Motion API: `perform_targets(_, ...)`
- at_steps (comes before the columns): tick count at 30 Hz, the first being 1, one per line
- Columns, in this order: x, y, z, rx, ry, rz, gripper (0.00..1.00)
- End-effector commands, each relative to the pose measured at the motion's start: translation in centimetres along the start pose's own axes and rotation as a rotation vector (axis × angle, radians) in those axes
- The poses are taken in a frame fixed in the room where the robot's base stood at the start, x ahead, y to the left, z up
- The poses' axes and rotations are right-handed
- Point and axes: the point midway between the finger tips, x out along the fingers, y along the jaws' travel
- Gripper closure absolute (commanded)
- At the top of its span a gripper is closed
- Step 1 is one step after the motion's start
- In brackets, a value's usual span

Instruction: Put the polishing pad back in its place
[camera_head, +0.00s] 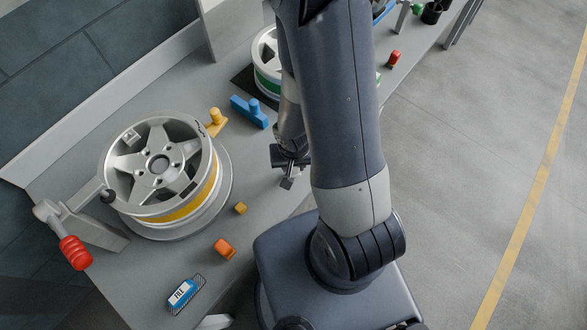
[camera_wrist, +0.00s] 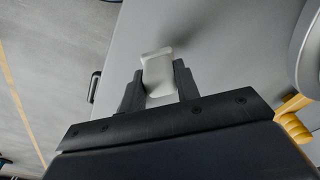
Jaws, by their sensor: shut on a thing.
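In the wrist view, my gripper (camera_wrist: 158,80) is shut on a pale grey-white block with rounded edges (camera_wrist: 158,68). It may be the polishing pad, but no marking on it shows. The block sticks out a little past the fingertips, over the grey bench top. In the head view, my gripper (camera_head: 287,182) hangs above the bench near its front edge, right of the large wheel. The held block cannot be made out there. No marked place for the pad can be told.
The large wheel with a yellow band (camera_head: 185,210) stands at left, beside a red-handled clamp (camera_head: 75,252). A blue tool (camera_head: 250,111), yellow cube (camera_head: 240,208), orange piece (camera_head: 224,248) and blue file (camera_head: 182,294) lie around. A green-banded wheel (camera_head: 266,84) is partly behind my arm.

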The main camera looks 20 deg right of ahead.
Motion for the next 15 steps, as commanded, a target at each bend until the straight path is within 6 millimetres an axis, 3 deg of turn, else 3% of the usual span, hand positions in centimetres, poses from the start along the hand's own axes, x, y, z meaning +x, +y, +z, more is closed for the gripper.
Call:
perform_targets(1, 1.15, 0.0, 0.12, 0.001, 0.0, 0.0, 0.88)
perform_targets(4, 1.81, -0.01, 0.19, 0.001, 0.0, 0.0, 0.88)
perform_targets(15, 1.93, -0.02, 0.18, 0.0, 0.001, 0.0, 0.88)
